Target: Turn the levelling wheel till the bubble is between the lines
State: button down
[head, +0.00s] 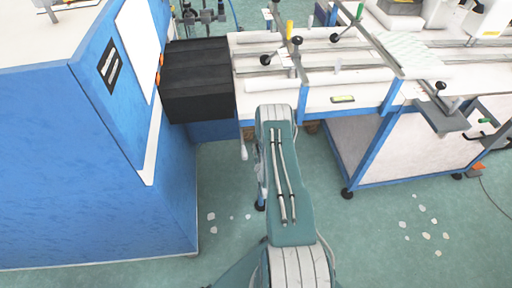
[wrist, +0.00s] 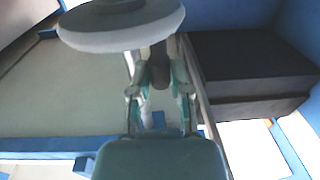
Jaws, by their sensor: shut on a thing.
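The levelling wheel looks to be the pale round disc (wrist: 120,28) at the top left of the wrist view, with a stem below it. My gripper (wrist: 159,68) is at the disc's lower right edge, its two fingers closed around a dark grey piece that looks like the wheel's handle. In the head view my arm hides the gripper and the wheel.
A big blue cabinet (head: 60,170) fills the left. A black box (head: 198,95) sits between it and the table; it also shows at the right of the wrist view (wrist: 245,65). Several levers with black knobs (head: 297,41) stand on the table. The green floor has several pale scraps.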

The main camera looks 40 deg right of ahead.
jog(key=n+y, duration=0.1)
jog(key=y, duration=0.1)
jog(key=s+d+n+t+y, duration=0.1)
jog(key=y, duration=0.1)
jog(key=n+t+y, duration=0.1)
jog(key=n+y, duration=0.1)
jog(key=shift+s+d, duration=0.15)
jog(key=shift+s, duration=0.05)
jog(key=shift+s+d+n+y, duration=0.1)
jog(key=shift+d+n+y, duration=0.1)
jog(key=shift+n+y, duration=0.7)
jog(key=shift+s+d+n+y, duration=0.15)
jog(key=shift+n+y, duration=0.35)
jog(key=shift+y, duration=0.65)
jog(key=shift+s+d+n+y, duration=0.1)
jog(key=shift+d+n+y, duration=0.1)
jog(key=shift+n+y, duration=0.7)
jog(key=shift+r+y, duration=0.1)
jog(key=shift+y, duration=0.35)
jog(key=c, duration=0.6)
grip_release()
jog(key=shift+d, duration=0.1)
jog(key=v, duration=1.2)
jog(key=shift+d, duration=0.1)
